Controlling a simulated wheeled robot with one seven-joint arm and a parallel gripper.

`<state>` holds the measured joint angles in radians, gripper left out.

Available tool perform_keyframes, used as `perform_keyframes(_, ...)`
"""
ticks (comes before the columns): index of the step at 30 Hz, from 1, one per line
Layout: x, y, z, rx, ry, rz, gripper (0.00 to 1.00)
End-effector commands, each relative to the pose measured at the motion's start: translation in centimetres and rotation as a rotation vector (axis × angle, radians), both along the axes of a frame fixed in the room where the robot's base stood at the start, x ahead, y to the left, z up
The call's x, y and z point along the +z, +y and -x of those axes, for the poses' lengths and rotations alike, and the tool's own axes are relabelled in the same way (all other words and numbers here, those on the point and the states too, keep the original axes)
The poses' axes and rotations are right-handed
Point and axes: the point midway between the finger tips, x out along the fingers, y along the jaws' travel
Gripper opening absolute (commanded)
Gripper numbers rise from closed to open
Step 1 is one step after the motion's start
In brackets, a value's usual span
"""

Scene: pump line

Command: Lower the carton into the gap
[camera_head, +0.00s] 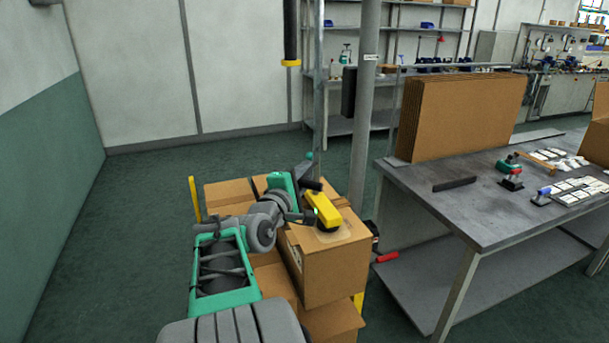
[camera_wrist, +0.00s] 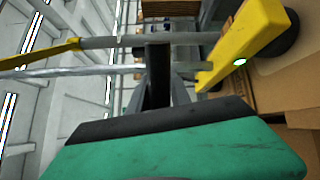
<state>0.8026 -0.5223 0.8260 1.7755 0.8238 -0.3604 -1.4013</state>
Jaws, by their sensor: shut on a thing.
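The brown carton (camera_head: 340,268) sits at the near right of a group of cartons, roughly upright, with a pale patch on top. A yellow tool (camera_head: 322,210) with a small green light rests on that top. In the wrist view the yellow tool (camera_wrist: 245,40) has a dark round pad against cardboard. My gripper (camera_head: 304,203) is shut on the yellow tool, beside the carton's upper left edge. The gap is hidden behind the carton and my arm. I cannot tell whether the carton touches the boxes below.
Other cartons (camera_head: 229,191) stand behind and below, with one lower box (camera_head: 335,322) in front. A yellow post (camera_head: 194,199) rises at the left. A grey pole (camera_head: 363,120) stands close behind. A workbench (camera_head: 465,205) with flat cardboard (camera_head: 462,115) is at the right. Left floor is clear.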

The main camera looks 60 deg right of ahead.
Motion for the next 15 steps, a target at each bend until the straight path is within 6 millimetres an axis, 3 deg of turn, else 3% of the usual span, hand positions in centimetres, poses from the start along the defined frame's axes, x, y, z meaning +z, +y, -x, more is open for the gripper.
perform_keyframes(9, -5.3, 0.0, 0.0, -0.001, 0.009, -0.009, 0.0)
perform_keyframes(15, -5.2, 0.0, 0.0, -0.001, 0.005, -0.003, 0.0)
